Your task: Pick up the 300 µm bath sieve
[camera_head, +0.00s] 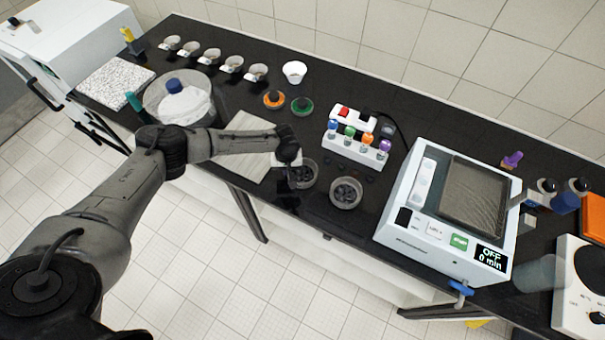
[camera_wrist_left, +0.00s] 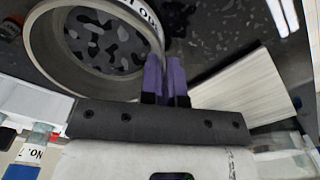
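Two round, clear-walled dishes with dark mottled bottoms stand at the front of the black bench: a left one (camera_head: 303,175) and a right one (camera_head: 346,193). No 300 µm marking is readable, so I cannot tell which is the 300 µm bath sieve. My left gripper (camera_head: 292,160) is at the rim of the left dish, partly hiding it. In the left wrist view a round vessel (camera_wrist_left: 95,45) with a partly cut-off label fills the upper left. The purple fingers (camera_wrist_left: 165,75) are close together at its right wall; whether they pinch it is unclear. My right gripper is not visible.
A white rack (camera_head: 355,150) with several coloured-cap bottles stands behind the dishes. A white shaker machine (camera_head: 445,215), reading OFF, is to the right. A pale board (camera_head: 240,145) and a large bowl (camera_head: 160,95) lie to the left. Several small cups line the back.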

